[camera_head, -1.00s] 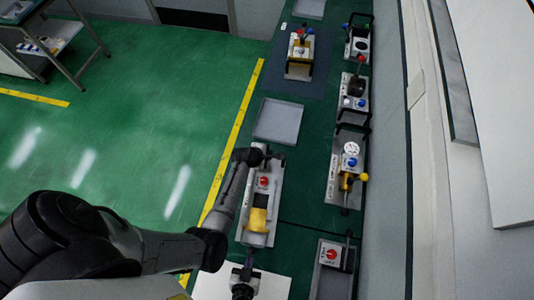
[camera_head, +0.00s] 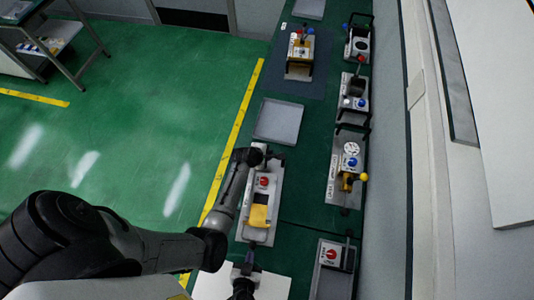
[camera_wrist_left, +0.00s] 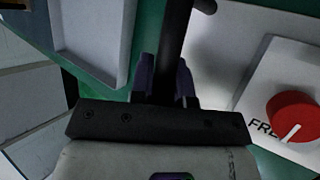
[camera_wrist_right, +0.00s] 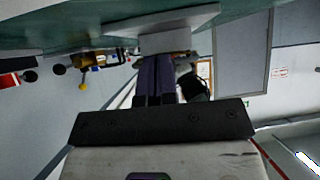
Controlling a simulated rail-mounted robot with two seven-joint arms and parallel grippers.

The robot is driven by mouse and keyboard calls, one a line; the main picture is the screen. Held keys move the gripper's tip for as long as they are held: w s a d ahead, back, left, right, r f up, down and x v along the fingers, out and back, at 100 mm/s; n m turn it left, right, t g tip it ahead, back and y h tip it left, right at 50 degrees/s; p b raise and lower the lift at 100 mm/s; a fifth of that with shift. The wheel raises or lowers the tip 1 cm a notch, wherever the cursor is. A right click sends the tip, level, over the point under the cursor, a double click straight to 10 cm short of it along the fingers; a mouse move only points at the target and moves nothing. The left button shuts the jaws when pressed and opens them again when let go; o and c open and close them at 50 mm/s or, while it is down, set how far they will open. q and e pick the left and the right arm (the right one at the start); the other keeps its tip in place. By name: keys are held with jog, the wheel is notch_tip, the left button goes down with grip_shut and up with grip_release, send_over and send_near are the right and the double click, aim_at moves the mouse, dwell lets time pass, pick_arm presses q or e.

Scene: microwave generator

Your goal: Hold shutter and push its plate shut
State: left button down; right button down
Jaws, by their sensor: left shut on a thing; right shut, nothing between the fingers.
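The shutter (camera_head: 249,235) is a pale grey unit with a red knob (camera_head: 263,182) and a yellow plate (camera_head: 258,215), on the green bench. In the left wrist view its red knob (camera_wrist_left: 295,115) is at the right. My left gripper (camera_head: 274,158) is at the unit's far end. Its fingers (camera_wrist_left: 165,88) are shut on a black bar (camera_wrist_left: 176,35), apparently the shutter's handle. My right gripper (camera_head: 250,254) is shut and empty just off the near end. In the right wrist view its closed fingers (camera_wrist_right: 155,78) point toward a grey block (camera_wrist_right: 165,42); contact cannot be told.
An empty grey tray (camera_head: 278,121) lies beyond the shutter. Several other units with knobs stand along the wall side, including one with a white dial (camera_head: 351,148). A white panel (camera_head: 272,286) lies at the near end. Green bench is clear right of the shutter.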

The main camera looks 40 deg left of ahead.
aim_at(252, 249)
pick_arm(q)
jog(key=shift+s+f, duration=0.15)
jog(key=shift+f, duration=0.1)
pick_arm(e)
jog(key=shift+w+a, duration=0.35)
jog(key=shift+w, duration=0.2)
jog(key=shift+w+a, duration=0.1)
jog(key=shift+w, duration=0.05)
pick_arm(q)
jog(key=shift+d, duration=0.1)
pick_arm(e)
jog(key=shift+w+a, duration=0.3)
jog(key=shift+w, duration=0.15)
jog(key=shift+w+a, duration=0.15)
jog(key=shift+w, duration=0.1)
jog(key=shift+w+a, duration=0.3)
jog(key=shift+w, duration=0.05)
jog(key=shift+w+a, duration=0.1)
jog(key=shift+w, duration=0.1)
dwell(0.5)
jog(key=shift+s+d+r, duration=0.35)
jog(key=shift+s+r, duration=0.2)
jog(key=shift+r, duration=0.2)
jog(key=shift+s+d+r, duration=0.35)
jog(key=shift+s+r, duration=0.2)
jog(key=shift+r, duration=0.2)
